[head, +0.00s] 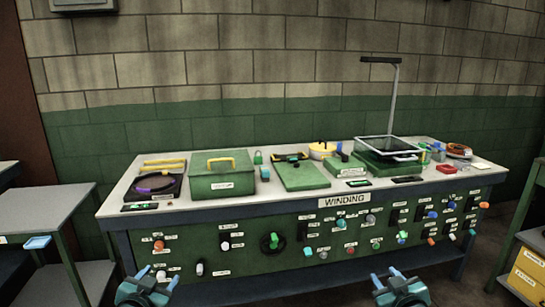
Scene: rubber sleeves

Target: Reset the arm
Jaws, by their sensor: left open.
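My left gripper (158,278) is at the bottom edge of the head view, left of the middle, in front of the bench. Its fingers are apart and nothing shows between them. My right gripper (387,277) is at the bottom edge, right of the middle. Its fingertips also stand apart, with nothing seen between them. Both grippers are clear of the bench front. Most of both arms is out of view.
A green workbench (240,202) labelled "WINDING" has several knobs and switches on its front. On top are a green box (221,182), a green board (302,176) and a clear tray (390,146) by a tall stand (393,95). Side tables (45,212) flank it.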

